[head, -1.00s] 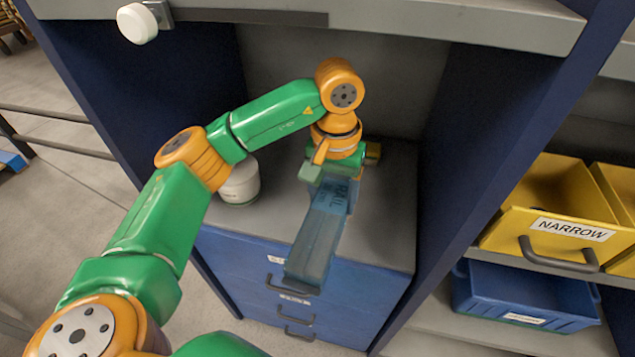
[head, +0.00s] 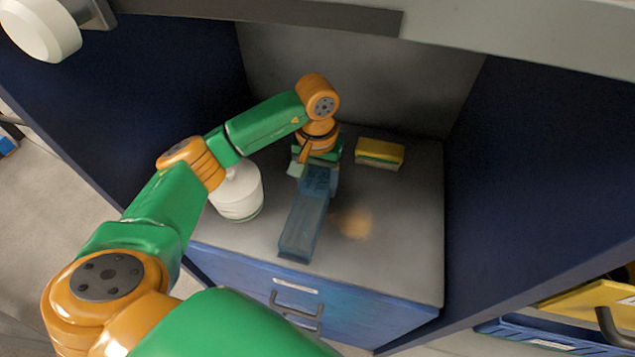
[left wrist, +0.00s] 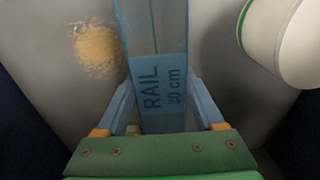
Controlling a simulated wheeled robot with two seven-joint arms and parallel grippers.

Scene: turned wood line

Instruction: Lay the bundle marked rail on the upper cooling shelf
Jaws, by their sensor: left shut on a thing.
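The bundle (head: 306,215) is long, blue and see-through, with a label reading RAIL 30 cm that shows in the left wrist view (left wrist: 162,95). My left gripper (head: 318,178) is shut on it near its far end, with one finger on each side of the label. The bundle points toward the front over the grey top (head: 405,225) of a blue drawer unit; I cannot tell whether it touches that top. A grey board (head: 520,40) crosses above the bay; no marking on it tells whether it is the cooling shelf. My right gripper is not in view.
A white tub (head: 238,193) stands left of the bundle. A yellow and green sponge (head: 380,153) lies at the back. A tan dusty patch (head: 353,222) lies right of the bundle. Blue side walls (head: 535,170) bound the bay. The top's right part is clear.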

